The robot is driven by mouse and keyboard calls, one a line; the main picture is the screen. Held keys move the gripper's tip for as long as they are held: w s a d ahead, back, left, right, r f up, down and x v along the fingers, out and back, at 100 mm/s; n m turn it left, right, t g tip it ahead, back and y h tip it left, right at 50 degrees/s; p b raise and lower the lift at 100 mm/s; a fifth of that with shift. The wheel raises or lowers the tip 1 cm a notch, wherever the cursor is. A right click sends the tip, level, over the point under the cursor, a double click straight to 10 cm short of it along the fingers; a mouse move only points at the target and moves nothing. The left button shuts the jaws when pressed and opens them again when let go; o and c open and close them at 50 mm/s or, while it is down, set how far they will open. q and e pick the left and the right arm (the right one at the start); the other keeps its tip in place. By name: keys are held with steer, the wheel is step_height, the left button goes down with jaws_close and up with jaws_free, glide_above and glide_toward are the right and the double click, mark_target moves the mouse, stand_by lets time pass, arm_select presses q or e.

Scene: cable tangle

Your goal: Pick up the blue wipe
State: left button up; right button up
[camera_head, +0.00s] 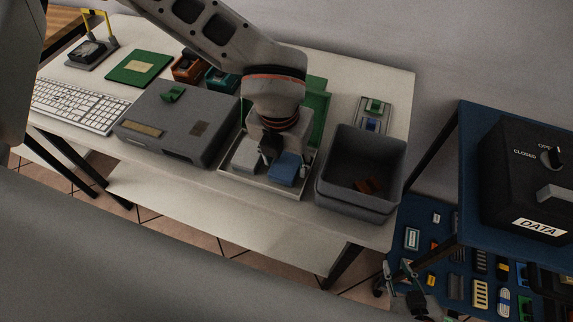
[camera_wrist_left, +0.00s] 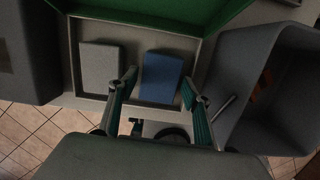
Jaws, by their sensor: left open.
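The blue wipe (camera_head: 287,170) is a folded block lying in the right part of a shallow light tray (camera_head: 262,189). In the left wrist view the blue wipe (camera_wrist_left: 162,74) lies between and beyond the fingertips of my left gripper (camera_wrist_left: 159,86). My left gripper (camera_head: 274,155) is open and empty above the tray, partly hiding the wipe in the head view. A grey wipe (camera_wrist_left: 101,67) lies to the left of the blue one, with a gap between them. My right gripper (camera_head: 399,272) is at the lower right, small in view, with its fingers apart.
A grey bin (camera_head: 325,192) with reddish-brown pieces inside stands close to the right of the tray. A grey box (camera_head: 178,120) stands to the left. A green panel (camera_head: 317,110) rises behind the tray. A black DATA box (camera_head: 530,185) is at the far right.

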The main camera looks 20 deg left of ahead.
mark_target(286, 164)
arm_select(q)
steer(key=shift+f, duration=0.3)
steer(key=c, duration=0.7)
step_height(286, 164, up, 20)
steer(key=p, duration=0.1)
steer(key=shift+w, duration=0.1)
steer(key=shift+c, duration=0.4)
